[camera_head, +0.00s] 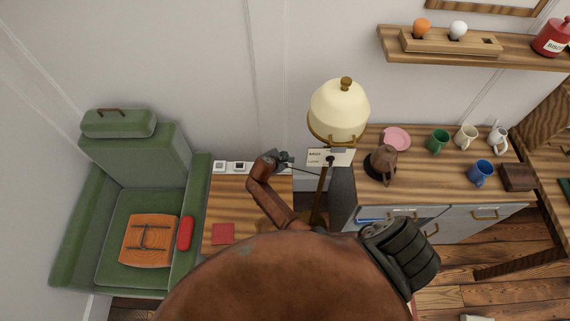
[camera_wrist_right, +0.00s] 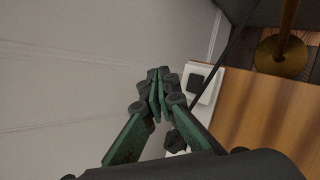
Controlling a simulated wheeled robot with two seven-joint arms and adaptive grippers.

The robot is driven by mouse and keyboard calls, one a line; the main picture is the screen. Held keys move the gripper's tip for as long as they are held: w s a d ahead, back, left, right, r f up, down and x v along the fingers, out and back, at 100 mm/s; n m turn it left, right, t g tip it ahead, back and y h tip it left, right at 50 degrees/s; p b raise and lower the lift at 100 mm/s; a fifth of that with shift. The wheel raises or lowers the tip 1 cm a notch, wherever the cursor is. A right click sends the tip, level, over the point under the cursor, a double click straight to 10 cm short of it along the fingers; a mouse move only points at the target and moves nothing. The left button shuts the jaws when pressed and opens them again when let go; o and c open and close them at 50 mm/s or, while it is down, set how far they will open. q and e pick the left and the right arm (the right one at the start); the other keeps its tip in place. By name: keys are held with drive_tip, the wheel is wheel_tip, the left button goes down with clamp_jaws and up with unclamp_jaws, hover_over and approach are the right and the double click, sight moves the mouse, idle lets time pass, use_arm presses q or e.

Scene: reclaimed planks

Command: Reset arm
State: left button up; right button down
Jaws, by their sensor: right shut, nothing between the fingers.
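My right gripper (camera_head: 284,157) is above the back edge of the small wooden side table (camera_head: 262,193), near the wall and left of the lamp. In the right wrist view its green and black fingers (camera_wrist_right: 157,78) are shut together with nothing between them. A white socket plate with a dark square (camera_wrist_right: 198,84) shows just beyond the fingertips; I cannot tell if they touch it. My left gripper is not in view.
A floor lamp (camera_head: 339,105) with a small sign (camera_head: 330,157) stands right of the gripper. A green armchair (camera_head: 70,238) is at left. A counter (camera_head: 436,193) with mugs and a brown pot (camera_head: 383,165) is at right, below a wall shelf (camera_head: 395,48).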

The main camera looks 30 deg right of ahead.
idle(0.3)
drive_tip(key=s+d+m+g+y, duration=0.1)
drive_tip(key=s+d+m, duration=0.25)
drive_tip(key=s, duration=0.55)
drive_tip(key=s+d+m+g+y, duration=0.1)
drive_tip(key=s+d+m, duration=0.1)
drive_tip(key=s+m, duration=0.5)
drive_tip(key=s+a+r+m+y, duration=0.2)
drive_tip(key=s+a+r, duration=0.25)
drive_tip(key=s, duration=0.55)
drive_tip(key=s+a+r+m+y, duration=0.3)
drive_tip(key=s+r, duration=0.2)
drive_tip(key=s, duration=0.5)
drive_tip(key=s+a+f+g, duration=0.1)
drive_tip(key=s+f, duration=0.1)
drive_tip(key=f, duration=1.4)
drive_tip(key=s+a+f, duration=0.1)
drive_tip(key=f, duration=1.5)
drive_tip(key=s+f+n+g+b, duration=0.1)
drive_tip(key=s+f, duration=1.5)
drive_tip(key=s, duration=0.1)
drive_tip(key=shift+s+d+f, duration=0.15)
drive_tip(key=shift+s+d, duration=0.05)
drive_tip(key=shift+s, duration=0.15)
